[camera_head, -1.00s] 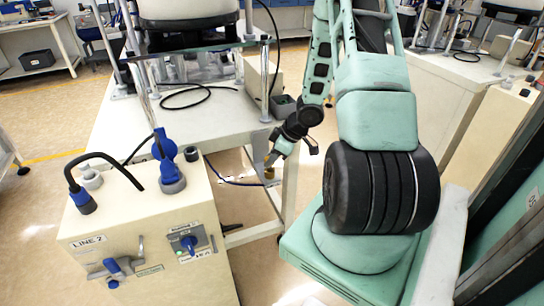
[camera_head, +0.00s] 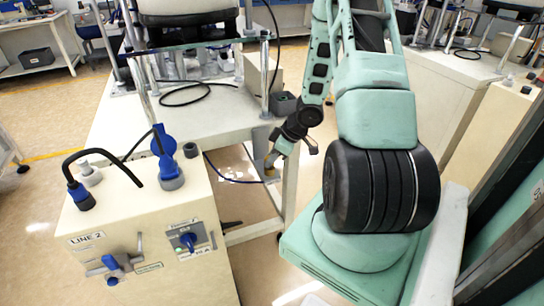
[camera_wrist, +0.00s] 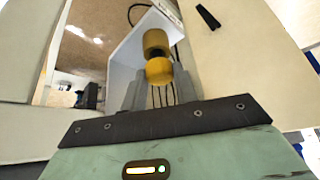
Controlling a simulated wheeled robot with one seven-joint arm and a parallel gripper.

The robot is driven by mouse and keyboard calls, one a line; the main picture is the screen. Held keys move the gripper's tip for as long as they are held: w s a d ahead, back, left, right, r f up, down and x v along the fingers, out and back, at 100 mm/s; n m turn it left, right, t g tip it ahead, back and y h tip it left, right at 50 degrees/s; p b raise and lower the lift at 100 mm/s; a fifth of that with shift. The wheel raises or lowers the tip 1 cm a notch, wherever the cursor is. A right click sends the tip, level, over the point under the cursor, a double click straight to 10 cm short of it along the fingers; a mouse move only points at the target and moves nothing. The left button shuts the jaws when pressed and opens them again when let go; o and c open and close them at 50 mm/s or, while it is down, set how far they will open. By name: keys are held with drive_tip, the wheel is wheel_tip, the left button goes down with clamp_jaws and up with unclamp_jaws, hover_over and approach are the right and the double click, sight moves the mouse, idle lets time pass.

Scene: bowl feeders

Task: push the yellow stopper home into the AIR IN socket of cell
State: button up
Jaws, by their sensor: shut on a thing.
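My gripper (camera_head: 271,163) is low beside the front right leg of the white table in the head view. In the wrist view its grey fingers (camera_wrist: 157,92) are shut on the yellow stopper (camera_wrist: 159,70), which shows as a rounded yellow end, a dark band and a second yellow cylinder beyond. A small yellow patch of the stopper (camera_head: 273,169) shows at the fingertips in the head view. I cannot make out the AIR IN socket or its label in either view, nor whether the stopper touches anything in front.
A cream cabinet (camera_head: 140,218) marked LINE 2 stands at left, with blue valves and a switch panel (camera_head: 190,240). A blue hose (camera_head: 232,181) runs from it towards the table leg. The white table (camera_head: 222,120) carries a black cable and a grey box (camera_head: 284,103).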

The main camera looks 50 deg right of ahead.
drive_tip(key=shift+f+b, duration=0.3)
drive_tip(key=shift+f, duration=0.25)
idle(0.4)
drive_tip(key=o, duration=1.4)
drive_tip(key=shift+c, duration=0.2)
drive_tip(key=p+v, duration=0.7)
drive_tip(key=p, duration=0.1)
drive_tip(key=shift+w+a+r, duration=0.15)
drive_tip(key=shift+w+r, duration=0.05)
drive_tip(key=shift+w, duration=0.05)
